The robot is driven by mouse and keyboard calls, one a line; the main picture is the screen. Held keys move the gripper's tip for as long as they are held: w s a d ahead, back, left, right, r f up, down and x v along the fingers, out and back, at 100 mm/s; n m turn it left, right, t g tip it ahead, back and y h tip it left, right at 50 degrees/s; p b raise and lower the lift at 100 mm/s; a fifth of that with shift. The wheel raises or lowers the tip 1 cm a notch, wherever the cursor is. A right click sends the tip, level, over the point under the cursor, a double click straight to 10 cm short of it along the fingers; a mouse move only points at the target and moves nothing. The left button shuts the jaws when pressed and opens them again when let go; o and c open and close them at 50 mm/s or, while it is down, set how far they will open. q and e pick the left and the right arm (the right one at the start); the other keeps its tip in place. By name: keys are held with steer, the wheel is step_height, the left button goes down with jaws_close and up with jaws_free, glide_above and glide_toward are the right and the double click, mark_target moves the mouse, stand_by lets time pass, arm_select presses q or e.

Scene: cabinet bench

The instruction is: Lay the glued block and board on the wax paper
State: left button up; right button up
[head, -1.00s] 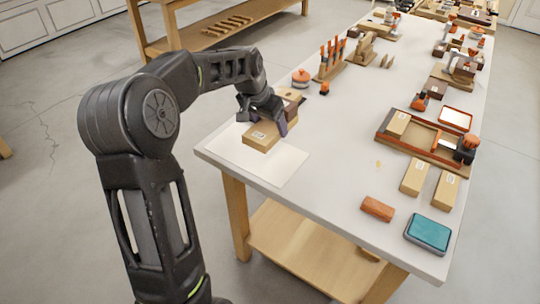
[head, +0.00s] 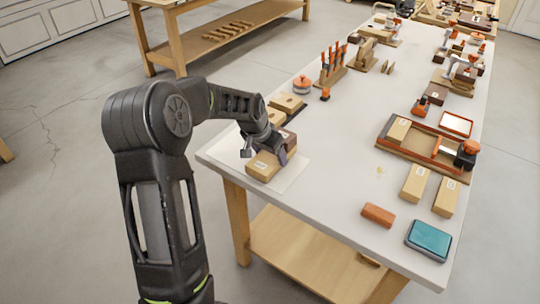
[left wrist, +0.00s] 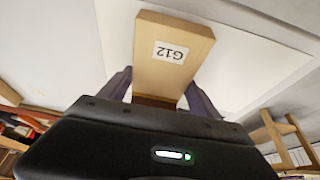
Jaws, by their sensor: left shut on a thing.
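My left gripper (head: 274,150) is shut on the glued piece over the white wax paper (head: 294,178) at the table's near left corner. The piece shows a light wooden block (head: 263,166) and a dark brown part (head: 289,139) behind it. The gripper hides part of the joint. My right gripper is not in view.
Light blocks (head: 287,103) lie just behind the gripper, near an orange-topped round container (head: 302,85). An orange-brown block (head: 378,215) and a teal-topped box (head: 429,240) lie at the front right. A wooden tray (head: 425,148) stands right. The table's middle is clear.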

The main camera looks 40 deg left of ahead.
arm_select(q)
steer(key=shift+f, duration=0.3)
steer(key=shift+f, duration=0.2)
steer(key=o, duration=1.6)
steer(key=shift+r, duration=0.15)
steer(key=v, duration=1.2)
steer(key=shift+s, duration=0.1)
